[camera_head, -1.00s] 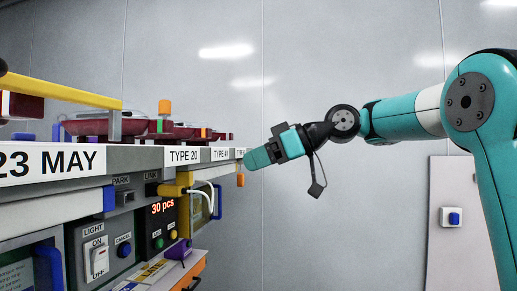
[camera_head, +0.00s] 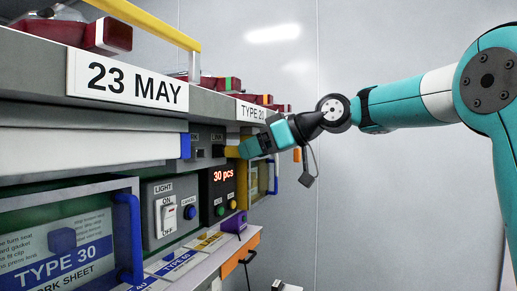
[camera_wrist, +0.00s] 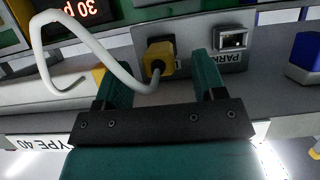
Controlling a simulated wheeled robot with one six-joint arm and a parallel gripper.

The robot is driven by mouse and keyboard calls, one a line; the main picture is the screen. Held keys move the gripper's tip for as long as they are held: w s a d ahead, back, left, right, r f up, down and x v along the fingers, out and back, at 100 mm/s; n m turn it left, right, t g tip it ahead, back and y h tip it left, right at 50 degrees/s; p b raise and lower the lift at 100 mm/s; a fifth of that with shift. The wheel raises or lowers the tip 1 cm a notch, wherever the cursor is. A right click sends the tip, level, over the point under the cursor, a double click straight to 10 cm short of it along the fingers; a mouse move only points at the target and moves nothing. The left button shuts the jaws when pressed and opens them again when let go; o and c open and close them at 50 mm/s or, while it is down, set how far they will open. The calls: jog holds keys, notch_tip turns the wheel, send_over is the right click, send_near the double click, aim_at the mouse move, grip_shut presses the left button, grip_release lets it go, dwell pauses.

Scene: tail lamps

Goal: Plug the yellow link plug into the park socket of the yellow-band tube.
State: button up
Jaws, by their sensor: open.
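The yellow link plug (camera_wrist: 160,56) sits in the left of two sockets on a grey panel in the wrist view, with a white cable looping left from it. It also shows at the panel in the head view (camera_head: 232,151). The park socket (camera_wrist: 233,40), labelled PARK, looks empty, right of the plug. A white tube with a yellowish end (camera_wrist: 98,75) lies left of the panel, partly behind a finger; I cannot be sure it is the yellow-band tube. My gripper (camera_wrist: 161,62) is open; its teal fingers stand either side of the plug in the picture, contact unclear. It reaches the panel in the head view (camera_head: 247,148).
A blue-ended white tube (camera_head: 90,150) runs left of the panel under the shelf edge. Below are a light switch box (camera_head: 172,210), a 30 pcs display (camera_head: 222,176) and a blue-handled worksheet frame (camera_head: 132,235).

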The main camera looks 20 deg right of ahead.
jog(key=c, duration=1.1)
jog(key=shift+d, duration=0.1)
jog(key=shift+s+d+b, duration=0.3)
jog(key=shift+s+d, duration=0.7)
jog(key=shift+s, duration=0.05)
jog(key=shift+d, duration=0.1)
jog(key=shift+s+d, duration=0.55)
jog(key=shift+s, duration=0.05)
